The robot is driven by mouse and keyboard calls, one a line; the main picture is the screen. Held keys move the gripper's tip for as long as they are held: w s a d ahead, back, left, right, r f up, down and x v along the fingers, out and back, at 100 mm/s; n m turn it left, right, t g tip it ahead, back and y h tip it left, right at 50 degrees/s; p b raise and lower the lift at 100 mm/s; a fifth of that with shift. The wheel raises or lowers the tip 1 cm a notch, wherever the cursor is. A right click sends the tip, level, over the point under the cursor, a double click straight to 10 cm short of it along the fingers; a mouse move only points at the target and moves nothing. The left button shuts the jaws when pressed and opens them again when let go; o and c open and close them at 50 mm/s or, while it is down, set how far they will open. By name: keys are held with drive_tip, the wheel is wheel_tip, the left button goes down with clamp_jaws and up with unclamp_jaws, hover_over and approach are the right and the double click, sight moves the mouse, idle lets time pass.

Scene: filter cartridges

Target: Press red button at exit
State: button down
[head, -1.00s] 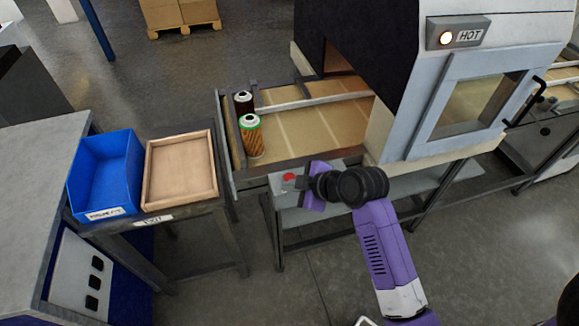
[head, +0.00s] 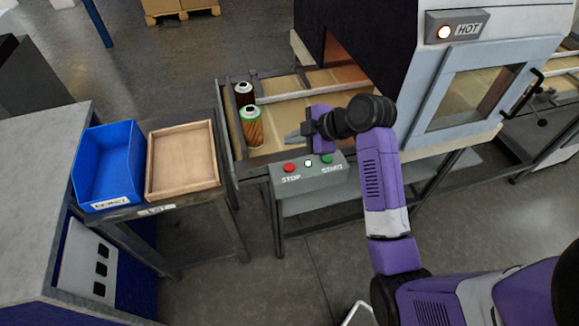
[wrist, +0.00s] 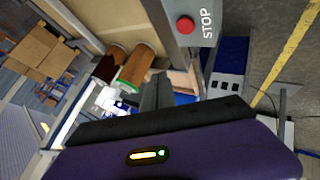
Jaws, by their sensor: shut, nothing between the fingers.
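The red button (head: 290,168) sits above the word STOP at the left end of a grey control box (head: 309,181) on the conveyor's front edge, at the exit. It also shows in the wrist view (wrist: 185,25), at the top. My gripper (head: 294,138) is shut and empty. In the head view it hovers above and behind the box, over the belt's near side, apart from the button. In the wrist view its fingers (wrist: 155,92) point up the picture, below and left of the button. A green button (head: 327,158) is at the box's right end, by START, with a white light between.
Two filter cartridges (head: 252,128) stand at the belt's left end. A blue bin (head: 110,166) and a wooden tray (head: 182,160) rest on the exit table at left.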

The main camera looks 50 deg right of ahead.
sight(293, 168)
drive_tip(key=shift+f+b, duration=3.1)
drive_tip(key=shift+f, duration=1)
drive_tip(key=shift+f, duration=0.15)
drive_tip(key=shift+f, duration=0.3)
drive_tip(key=shift+f+b, duration=0.4)
drive_tip(key=shift+b, duration=0.05)
drive_tip(key=shift+r, duration=0.1)
drive_tip(key=shift+r+p, duration=0.75)
drive_tip(key=shift+r+p, duration=2.1)
drive_tip(key=shift+r, duration=0.45)
